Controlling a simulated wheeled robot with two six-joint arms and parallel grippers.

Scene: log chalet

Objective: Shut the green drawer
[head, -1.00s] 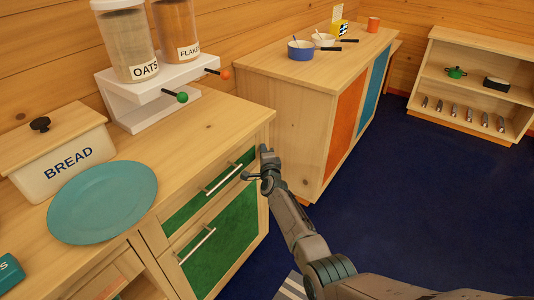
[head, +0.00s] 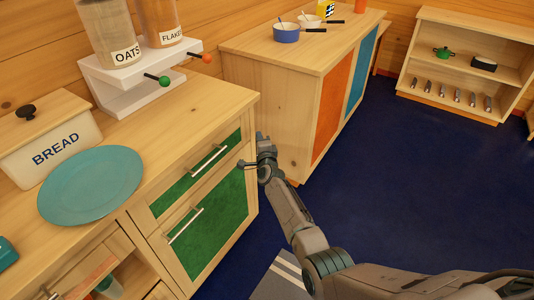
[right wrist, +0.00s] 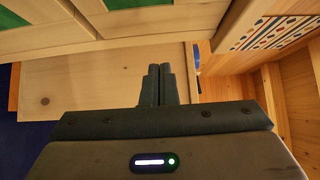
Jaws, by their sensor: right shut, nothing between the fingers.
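The green drawer (head: 170,197) is the upper green front in the wooden counter at the left of the head view, with a silver bar handle (head: 208,160). Its front looks about flush with the cabinet; a small gap cannot be ruled out. My right gripper (head: 258,148) is just right of the drawer's right end, in front of the counter's corner. I cannot tell whether it touches. In the right wrist view the fingers (right wrist: 155,85) are together and empty. My left gripper is not in view.
Below the drawer is a larger green front (head: 218,228) with its own handle. A teal plate (head: 90,185) and bread box (head: 50,150) stand on the counter. A second counter (head: 270,115) is behind my gripper. Blue floor (head: 400,190) lies open at right.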

